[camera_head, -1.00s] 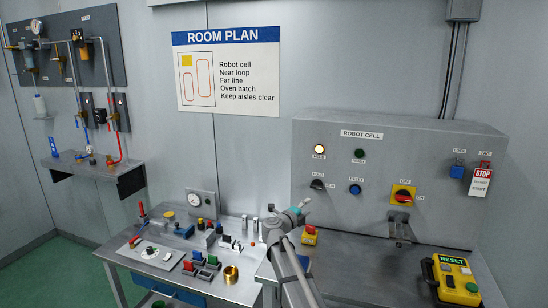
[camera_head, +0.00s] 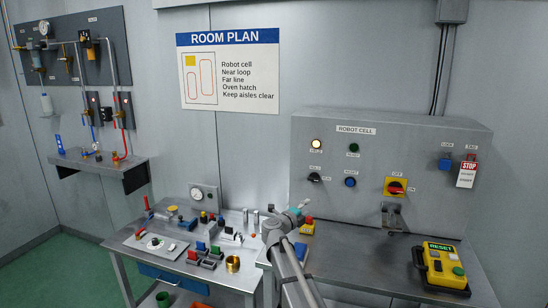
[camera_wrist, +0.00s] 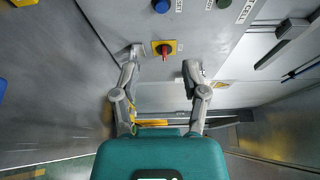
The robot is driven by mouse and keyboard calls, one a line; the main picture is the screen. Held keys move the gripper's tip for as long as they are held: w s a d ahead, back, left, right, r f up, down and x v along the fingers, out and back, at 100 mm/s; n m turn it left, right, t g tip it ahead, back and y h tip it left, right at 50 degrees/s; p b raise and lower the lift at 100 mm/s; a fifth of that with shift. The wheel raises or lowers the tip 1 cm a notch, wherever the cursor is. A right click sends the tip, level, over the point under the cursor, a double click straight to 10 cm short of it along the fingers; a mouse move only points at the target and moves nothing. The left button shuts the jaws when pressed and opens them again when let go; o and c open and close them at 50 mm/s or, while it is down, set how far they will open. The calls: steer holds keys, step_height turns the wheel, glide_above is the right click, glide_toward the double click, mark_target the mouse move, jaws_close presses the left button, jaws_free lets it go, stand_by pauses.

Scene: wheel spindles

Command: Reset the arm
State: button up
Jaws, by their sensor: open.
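The grey robot cell panel (camera_head: 420,150) has a lit lamp (camera_head: 316,143) at upper left and a dark green one (camera_head: 354,148) beside it. Below are a black selector (camera_head: 314,177), a blue reset button (camera_head: 350,182) and a red rotary switch on a yellow plate (camera_head: 396,187). A yellow pendant (camera_head: 434,268) marked RESET lies on the right bench. My gripper (camera_head: 301,212) is over the bench in front of the panel. In the wrist view my gripper (camera_wrist: 163,65) is open and empty, its fingers spread below the rotary switch (camera_wrist: 164,48). The blue button (camera_wrist: 160,5) shows at the top edge.
A blue padlock (camera_head: 445,163) and a STOP tag (camera_head: 466,174) hang at the panel's right. The left workbench (camera_head: 120,243) carries several small parts and a brass ring (camera_head: 232,263). A wall shelf (camera_head: 100,160) with tubing is at far left. Green floor (camera_head: 60,270) is clear at lower left.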

steer(key=s+a+n+t+y, duration=0.4)
steer(key=a+n+y, duration=0.3)
steer(key=n+y, duration=0.9)
steer(key=s+f+n+g+y, duration=0.1)
steer(key=s+f+n+g, duration=0.5)
steer(key=s+f+n, duration=0.15)
steer(key=s+d+f+n+g+h, duration=0.1)
steer(key=s+d+f+g, duration=0.2)
steer(key=s, duration=0.5)
steer(key=s+d+f+g+h, duration=0.2)
steer(key=s+d+f+g, duration=0.2)
steer(key=s, duration=0.4)
steer(key=s+d+f+n+g+h, duration=0.1)
steer(key=s+d+f+g, duration=0.3)
steer(key=s, duration=0.4)
steer(key=shift+s+d+n+g+h, duration=0.35)
steer(key=shift+d+h, duration=0.25)
steer(key=shift+d, duration=0.3)
